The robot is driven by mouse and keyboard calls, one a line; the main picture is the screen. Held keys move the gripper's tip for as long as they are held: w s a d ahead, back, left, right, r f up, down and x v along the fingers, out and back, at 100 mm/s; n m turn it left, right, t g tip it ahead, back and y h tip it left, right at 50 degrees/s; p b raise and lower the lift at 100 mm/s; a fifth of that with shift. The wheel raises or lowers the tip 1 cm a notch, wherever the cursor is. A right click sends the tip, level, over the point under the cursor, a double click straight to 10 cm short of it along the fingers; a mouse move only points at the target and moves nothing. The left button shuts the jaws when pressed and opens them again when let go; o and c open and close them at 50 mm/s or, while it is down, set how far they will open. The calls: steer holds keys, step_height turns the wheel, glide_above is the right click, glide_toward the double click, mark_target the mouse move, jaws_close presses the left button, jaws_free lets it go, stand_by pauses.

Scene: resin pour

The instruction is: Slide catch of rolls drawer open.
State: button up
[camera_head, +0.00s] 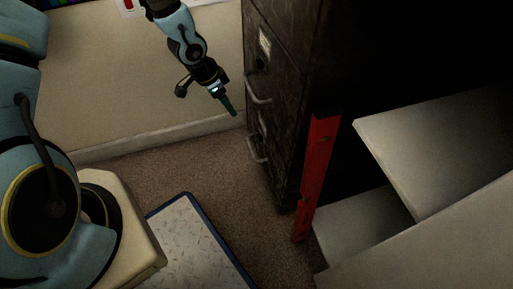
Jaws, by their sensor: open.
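A dark, worn filing cabinet (283,95) stands right of centre, its drawer fronts facing left. An upper drawer has a pale label (264,43) and a dark round knob-like part (261,62) beneath it. Two pale bar handles show, an upper handle (258,91) and a lower handle (256,151). The drawers look closed. Which drawer is the rolls drawer, and its catch, I cannot make out. My gripper (233,112) is open and empty, left of the cabinet front and near the height of the upper handle in the picture, apart from it. Its fingers point down and right.
A red upright piece (318,165) stands close to the cabinet's right side. Pale stepped slabs (440,150) fill the right. A blue-edged speckled board (195,240) lies low at the front. Brown carpet (200,165) is clear between wall and cabinet.

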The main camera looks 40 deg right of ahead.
steer(key=m+g+b, duration=0.1)
steer(key=m+b, duration=0.1)
glide_toward(259, 136)
steer(key=b+x, duration=0.3)
steer(key=x, duration=0.5)
steer(key=shift+a+f, duration=0.1)
steer(key=shift+f, duration=0.05)
jaws_close()
stand_by(1.0)
